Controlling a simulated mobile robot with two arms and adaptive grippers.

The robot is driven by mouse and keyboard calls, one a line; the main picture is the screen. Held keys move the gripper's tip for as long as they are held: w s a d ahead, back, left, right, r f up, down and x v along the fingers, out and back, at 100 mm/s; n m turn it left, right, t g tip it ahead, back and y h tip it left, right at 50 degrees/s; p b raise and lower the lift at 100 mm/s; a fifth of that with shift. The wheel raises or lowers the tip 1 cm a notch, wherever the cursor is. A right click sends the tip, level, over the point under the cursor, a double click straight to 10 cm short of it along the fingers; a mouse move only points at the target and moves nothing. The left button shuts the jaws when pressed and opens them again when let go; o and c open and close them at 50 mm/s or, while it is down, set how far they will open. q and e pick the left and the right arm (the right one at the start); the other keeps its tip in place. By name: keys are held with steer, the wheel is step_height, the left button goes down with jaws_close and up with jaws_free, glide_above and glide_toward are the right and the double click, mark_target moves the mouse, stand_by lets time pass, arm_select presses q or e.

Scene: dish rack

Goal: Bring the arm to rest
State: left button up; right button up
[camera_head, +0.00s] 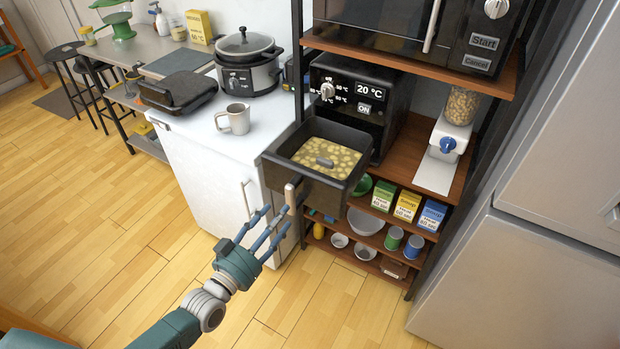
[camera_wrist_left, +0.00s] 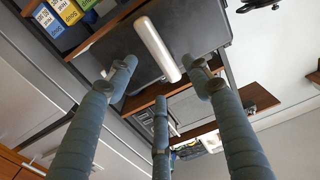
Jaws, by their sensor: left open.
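My left gripper (camera_head: 268,226) is open, with its fingers spread, just in front of and below the handle (camera_head: 290,197) of the pulled-out air fryer drawer (camera_head: 330,190). In the left wrist view the spread fingers (camera_wrist_left: 160,85) surround the view of the pale handle (camera_wrist_left: 157,48), with nothing seen held between them. Whether any finger touches the handle I cannot tell. The drawer holds a yellowish layer of food pieces (camera_head: 316,152) with a grey piece on top. My right gripper is in neither view.
The black air fryer (camera_head: 352,92) stands on a wooden shelf unit under a microwave (camera_head: 440,30). A cup (camera_head: 234,119) and a slow cooker (camera_head: 247,70) stand on the white counter. A fridge (camera_head: 540,250) is at the right.

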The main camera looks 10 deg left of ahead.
arm_select(q)
steer(key=shift+f, duration=0.1)
steer(key=s+a+f+g+y, duration=0.15)
steer(key=s+f, duration=0.35)
steer(key=f, duration=0.5)
steer(key=s+a+f+n+g+y, duration=0.1)
steer(key=s+a+f+g, duration=0.25)
steer(key=f, duration=0.65)
steer(key=s+a+f+g+y, duration=0.1)
steer(key=s+f+g+y, duration=0.1)
steer(key=s+f, duration=0.65)
steer(key=s+f+g, duration=0.3)
steer(key=s+f, duration=0.3)
steer(key=s, duration=0.4)
steer(key=s+f+g+y, duration=0.1)
steer(key=s+f+g, duration=0.2)
steer(key=s+f, duration=0.3)
steer(key=s+f+g, duration=0.3)
steer(key=s+f, duration=0.4)
steer(key=s, duration=0.7)
steer(key=shift+d+n+y, duration=0.15)
steer(key=shift+n+y, duration=0.15)
steer(key=shift+y, duration=0.05)
steer(key=shift+w, duration=0.1)
steer(key=shift+c, duration=0.3)
